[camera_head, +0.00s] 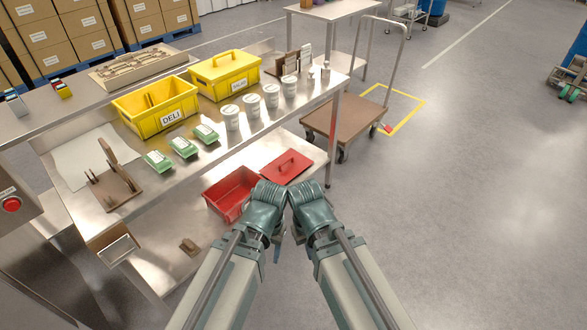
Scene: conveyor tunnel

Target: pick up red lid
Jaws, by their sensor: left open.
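The red lid (290,165) lies flat on the lower steel shelf near its right end, with a bar handle on top. An open red bin (228,196) sits just left of it on the same shelf. My two arms come up from the bottom and their joints meet just in front of the lid and bin, covering the bin's right edge. My left gripper (277,246) shows only as a small part below the joints, open and apart from the lid. My right gripper is hidden behind the arm.
On the upper steel bench (75,119) stand a yellow DELI bin (157,107), a lidded yellow bin (224,73), several white cups, green packs (183,147) and a wooden rack (112,186). A brown cart (345,115) stands right of the bench.

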